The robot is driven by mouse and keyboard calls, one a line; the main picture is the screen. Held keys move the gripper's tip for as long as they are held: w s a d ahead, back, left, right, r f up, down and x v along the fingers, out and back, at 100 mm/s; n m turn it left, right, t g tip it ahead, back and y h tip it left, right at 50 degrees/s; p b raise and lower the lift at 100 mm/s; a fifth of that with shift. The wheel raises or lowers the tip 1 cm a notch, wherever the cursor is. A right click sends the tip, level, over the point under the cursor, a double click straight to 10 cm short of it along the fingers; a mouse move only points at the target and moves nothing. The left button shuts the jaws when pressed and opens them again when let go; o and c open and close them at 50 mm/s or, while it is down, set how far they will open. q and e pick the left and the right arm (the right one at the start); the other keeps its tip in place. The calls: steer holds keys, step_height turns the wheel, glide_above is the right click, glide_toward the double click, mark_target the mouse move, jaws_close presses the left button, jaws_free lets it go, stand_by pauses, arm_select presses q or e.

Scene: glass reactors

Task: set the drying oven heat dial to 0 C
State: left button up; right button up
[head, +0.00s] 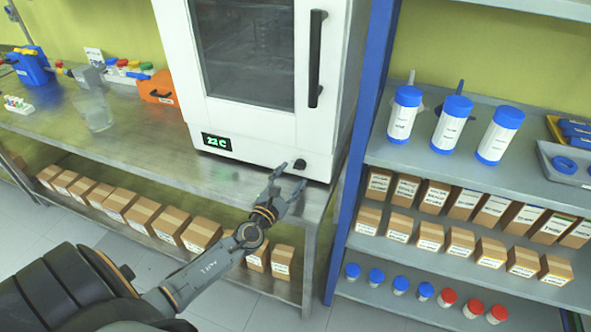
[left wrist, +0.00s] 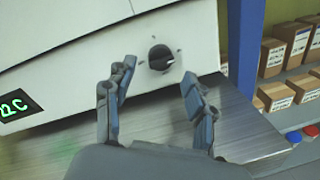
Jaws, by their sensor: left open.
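The white drying oven (head: 265,124) stands on a metal bench, its windowed door shut. Its green display (head: 216,142) reads about 22 C and also shows in part at the left of the left wrist view (left wrist: 18,106). The black heat dial (head: 299,164) is low on the front panel at the right. In the left wrist view the dial (left wrist: 160,58) has small marks around it. My left gripper (head: 287,181) is open and empty, just in front of and below the dial, apart from it. In the left wrist view its fingers (left wrist: 158,95) are spread below the dial. My right gripper is not seen.
A blue-framed shelf (head: 350,170) with blue-lidded jars (head: 452,122) and boxes stands close at the right. Cardboard boxes (head: 160,220) line the level below the bench top (head: 150,140). A glass beaker (head: 95,110) and an orange case (head: 158,88) stand left of the oven.

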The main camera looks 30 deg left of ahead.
mark_target(300, 166)
arm_select(q)
steer(key=shift+w+a, duration=0.15)
steer(key=shift+w, duration=1.5)
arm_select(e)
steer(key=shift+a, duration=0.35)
